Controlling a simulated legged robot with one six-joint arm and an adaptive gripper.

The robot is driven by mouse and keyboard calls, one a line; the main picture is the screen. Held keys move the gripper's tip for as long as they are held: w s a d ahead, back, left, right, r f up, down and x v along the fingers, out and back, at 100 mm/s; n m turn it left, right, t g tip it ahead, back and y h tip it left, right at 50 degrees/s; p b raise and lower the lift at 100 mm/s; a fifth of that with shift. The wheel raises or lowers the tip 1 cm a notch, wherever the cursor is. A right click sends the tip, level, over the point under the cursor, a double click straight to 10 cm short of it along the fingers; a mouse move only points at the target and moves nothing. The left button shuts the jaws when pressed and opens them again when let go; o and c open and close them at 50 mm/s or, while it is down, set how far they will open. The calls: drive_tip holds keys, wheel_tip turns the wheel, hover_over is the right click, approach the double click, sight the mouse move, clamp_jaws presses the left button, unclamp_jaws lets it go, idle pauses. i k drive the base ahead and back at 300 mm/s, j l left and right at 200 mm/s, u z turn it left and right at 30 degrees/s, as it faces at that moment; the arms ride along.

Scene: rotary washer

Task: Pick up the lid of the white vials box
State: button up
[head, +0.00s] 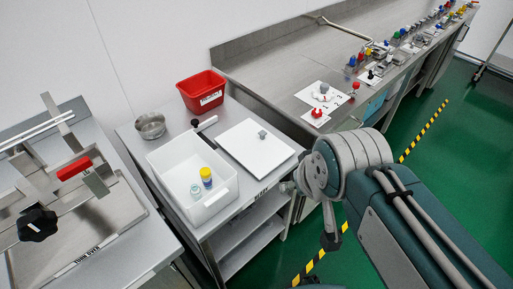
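The white vials box (230,190) stands open on a steel table, with a yellow-capped vial (206,178) and a pale, clear vial (195,191) upright inside. A flat white lid (255,152) with a small grey knob (262,134) lies on the same table, to the right of the box and apart from it. My arm comes in from the lower right and bends just right of the table. A dark part hangs below the bend and may belong to my gripper (331,240). It is clear of the lid; its fingers cannot be made out.
A red bin (201,90) and a steel bowl (150,126) stand behind the box. A long steel bench (285,75) with several coloured valves runs along the back right. Another steel station (115,250) with a red-handled clamp (73,168) is at left. Green floor shows at right.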

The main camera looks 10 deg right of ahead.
sight(258, 149)
drive_tip(key=i+l+u, duration=0.15)
drive_tip(key=u, duration=0.15)
drive_tip(key=i+l+u, duration=0.1)
drive_tip(key=l+u, duration=0.55)
drive_tip(key=i, duration=0.05)
